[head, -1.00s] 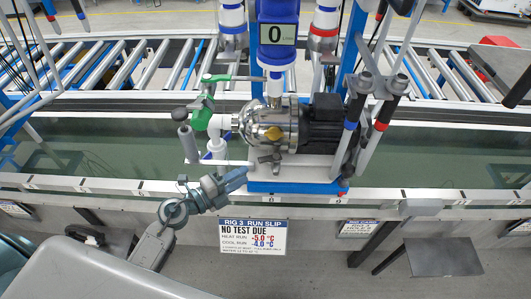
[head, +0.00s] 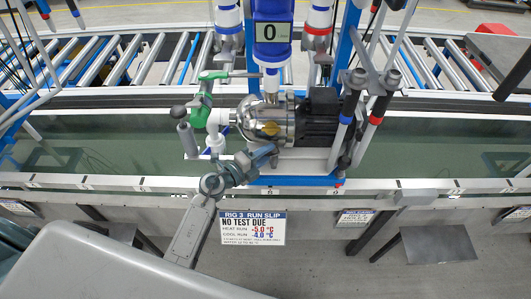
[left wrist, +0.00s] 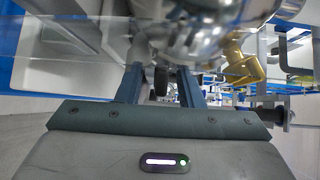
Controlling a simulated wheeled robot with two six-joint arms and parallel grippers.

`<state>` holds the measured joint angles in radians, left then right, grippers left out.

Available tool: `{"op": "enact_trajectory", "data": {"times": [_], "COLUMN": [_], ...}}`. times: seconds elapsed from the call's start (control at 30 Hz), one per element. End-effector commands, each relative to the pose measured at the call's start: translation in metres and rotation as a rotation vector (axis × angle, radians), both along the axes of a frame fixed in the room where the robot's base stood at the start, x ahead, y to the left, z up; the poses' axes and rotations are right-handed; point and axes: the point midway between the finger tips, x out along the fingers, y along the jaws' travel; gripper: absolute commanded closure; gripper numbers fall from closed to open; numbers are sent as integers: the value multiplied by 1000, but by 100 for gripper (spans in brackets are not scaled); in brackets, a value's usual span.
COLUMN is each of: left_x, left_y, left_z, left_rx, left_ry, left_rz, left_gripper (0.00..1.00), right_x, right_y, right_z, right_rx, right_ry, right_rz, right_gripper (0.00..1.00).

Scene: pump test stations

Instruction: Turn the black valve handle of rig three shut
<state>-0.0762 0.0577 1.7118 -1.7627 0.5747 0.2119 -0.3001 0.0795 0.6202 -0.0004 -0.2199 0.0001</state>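Rig three's pump, a shiny steel housing (head: 262,118) with a black motor (head: 316,118), stands on a blue-edged base above the tank. My left gripper (head: 264,154) reaches up to the front of the pump, just below the steel housing. In the left wrist view its two blue-grey fingers (left wrist: 160,88) stand apart. A small dark upright piece (left wrist: 161,82) shows between them, with gaps on both sides; I cannot tell for certain that it is the black valve handle. The head view hides this spot behind the gripper. My right gripper is not in view.
A green lever (head: 214,77) sits left of the pump. Two black-gripped rods, one blue-banded (head: 350,100) and one red-banded (head: 381,104), stand at its right. A brass fitting (left wrist: 243,66) is close right of the fingers. The run slip (head: 253,228) hangs in front.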

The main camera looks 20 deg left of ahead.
Motion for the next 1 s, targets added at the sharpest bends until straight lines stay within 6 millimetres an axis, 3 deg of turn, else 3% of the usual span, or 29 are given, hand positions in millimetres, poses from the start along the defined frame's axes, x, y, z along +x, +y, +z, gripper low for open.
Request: {"op": "enact_trajectory", "data": {"times": [0.2,0.37,0.6,1.0], "left_x": [0,0,1,9], "left_y": [0,0,1,6], "left_z": [0,0,-1,-1], "left_rx": [0,0,2,1], "left_ry": [0,0,1,-1], "left_rz": [0,0,-29,-322], "left_gripper": [68,100,100,100], "right_x": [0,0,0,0], "right_y": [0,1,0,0], "right_z": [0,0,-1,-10], "right_rx": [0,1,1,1], "right_ry": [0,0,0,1], "right_rz": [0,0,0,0], "right_gripper": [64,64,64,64]}}
